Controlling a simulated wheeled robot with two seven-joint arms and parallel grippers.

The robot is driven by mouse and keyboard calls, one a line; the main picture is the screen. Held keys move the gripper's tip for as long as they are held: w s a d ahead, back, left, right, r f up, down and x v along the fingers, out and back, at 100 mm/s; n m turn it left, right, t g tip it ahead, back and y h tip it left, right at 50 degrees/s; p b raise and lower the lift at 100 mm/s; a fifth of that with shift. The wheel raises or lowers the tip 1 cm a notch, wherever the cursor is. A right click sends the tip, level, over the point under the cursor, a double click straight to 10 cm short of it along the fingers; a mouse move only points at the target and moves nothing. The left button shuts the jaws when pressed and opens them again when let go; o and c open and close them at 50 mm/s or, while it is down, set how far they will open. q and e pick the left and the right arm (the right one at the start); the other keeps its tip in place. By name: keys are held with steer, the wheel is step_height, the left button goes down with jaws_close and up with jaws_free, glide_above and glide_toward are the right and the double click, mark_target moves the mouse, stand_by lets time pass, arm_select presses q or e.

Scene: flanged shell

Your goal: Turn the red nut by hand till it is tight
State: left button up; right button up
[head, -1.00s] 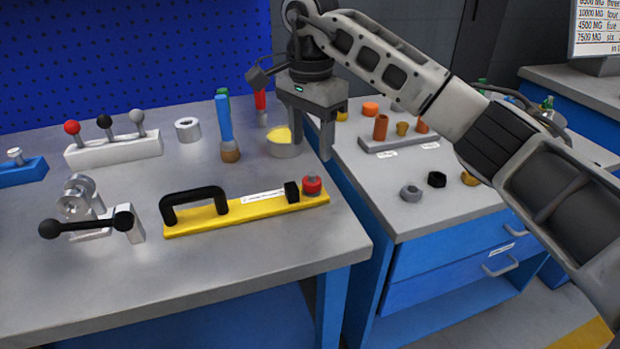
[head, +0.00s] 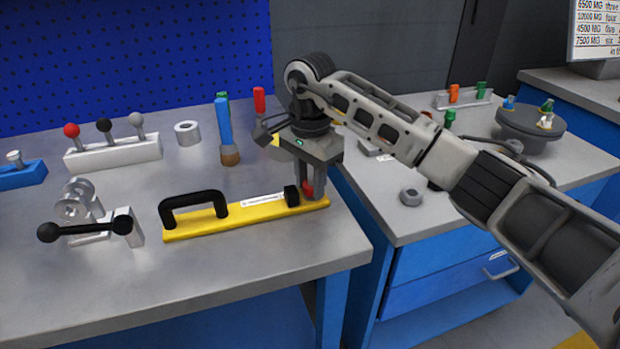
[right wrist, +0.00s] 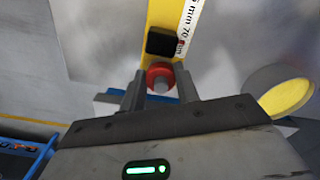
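The red nut (head: 308,188) is at the right end of the yellow bar (head: 240,218), which lies on the grey bench and carries a black handle (head: 192,208). My right gripper (head: 310,194) points down over that end, its fingers on either side of the nut. In the right wrist view the nut (right wrist: 158,76) sits between the two fingertips (right wrist: 159,82), with a narrow gap seeming to remain, so the fingers look open. A grey stud end shows in the nut's middle. The fingers partly hide the nut in the head view. My left gripper is not in view.
A black block (head: 291,195) stands on the bar just beside the nut. A blue-handled brush (head: 224,130) and a yellow-filled dish (right wrist: 285,98) are near my gripper. A second bench with a grey nut (head: 410,197) is to the right.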

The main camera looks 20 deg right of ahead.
mark_target(309, 183)
steer(key=shift+m, duration=0.3)
steer(key=m+p, duration=0.1)
steer(key=m, duration=0.3)
steer(key=shift+w+r+m, duration=0.1)
steer(key=shift+w+m, duration=0.05)
steer(key=shift+m, duration=0.15)
steer(key=m, duration=0.5)
steer(key=shift+w+p, duration=0.1)
steer(key=shift+p, duration=0.25)
stand_by(0.9)
steer(key=o, duration=1)
steer(key=shift+c, duration=0.2)
step_height(309, 183, up, 16)
